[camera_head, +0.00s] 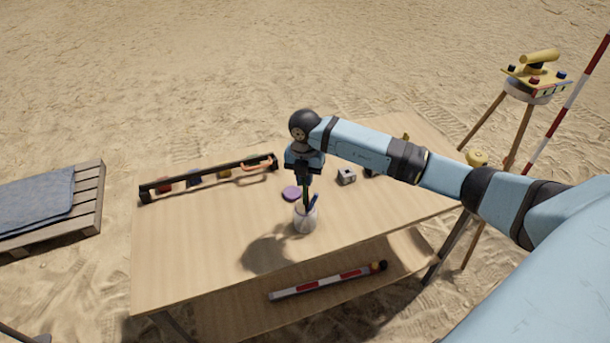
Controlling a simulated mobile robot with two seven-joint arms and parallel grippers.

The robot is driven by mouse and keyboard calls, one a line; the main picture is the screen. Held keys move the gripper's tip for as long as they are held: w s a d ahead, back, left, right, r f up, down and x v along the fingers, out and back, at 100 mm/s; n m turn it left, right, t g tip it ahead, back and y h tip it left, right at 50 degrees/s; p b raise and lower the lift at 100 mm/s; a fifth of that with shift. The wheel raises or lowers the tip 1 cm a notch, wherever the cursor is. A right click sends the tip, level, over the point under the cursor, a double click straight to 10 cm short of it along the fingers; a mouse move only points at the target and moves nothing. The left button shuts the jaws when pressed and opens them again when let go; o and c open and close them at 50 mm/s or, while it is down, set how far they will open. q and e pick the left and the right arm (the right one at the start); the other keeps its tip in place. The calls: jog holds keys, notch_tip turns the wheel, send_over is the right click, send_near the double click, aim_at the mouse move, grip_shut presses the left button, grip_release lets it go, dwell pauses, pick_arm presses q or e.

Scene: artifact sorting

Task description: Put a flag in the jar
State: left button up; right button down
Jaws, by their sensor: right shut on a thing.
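The jar (305,219) is a small clear, whitish container standing upright near the middle of the wooden table. A blue item (314,201) stands in it and leans to the right. My right gripper (306,182) points straight down just above the jar's mouth. It is shut on a thin dark stick, likely a flag's pole, which runs down to the jar. The stick's lower end and any cloth are too small to make out. A flat purple piece (291,193) shows just left of and behind the jar. My left gripper is not in view.
A long dark rack (209,179) with coloured pieces lies at the table's back left. A small grey box (346,176) sits right of the jar. A red-and-white pole (328,282) lies on the lower shelf. The table (190,255) is clear at front left.

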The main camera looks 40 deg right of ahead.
jog(key=shift+f+b, duration=0.85)
jog(key=shift+f, duration=0.6)
jog(key=shift+f, duration=0.1)
jog(key=c, duration=1.1)
grip_release()
jog(key=shift+o, duration=0.2)
notch_tip(320, 180, up, 14)
jog(key=shift+f+b, duration=0.1)
jog(key=shift+b, duration=0.85)
